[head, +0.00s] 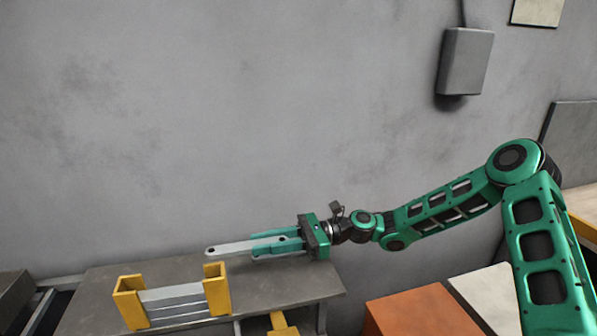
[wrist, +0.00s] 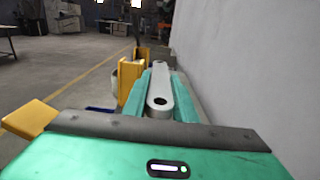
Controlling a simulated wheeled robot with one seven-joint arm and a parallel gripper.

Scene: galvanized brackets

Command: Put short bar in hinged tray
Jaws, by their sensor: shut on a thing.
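My gripper (head: 262,243) is shut on a grey metal bar (head: 228,247) with rounded ends and holes. The bar sticks out to the left past the fingertips, roughly level, above the back of the grey bench. In the wrist view the bar (wrist: 161,94) lies lengthwise between the two green fingers (wrist: 158,88). A holder with yellow end pieces (head: 217,290) stands on the bench in front of and below the bar, with several grey bars (head: 172,298) across it. I cannot make out a hinged tray for certain.
The grey bench top (head: 285,283) is bare right of the holder. The wall (head: 200,120) rises close behind the bar. An orange box top (head: 415,312) and a pale panel (head: 487,296) stand to the right.

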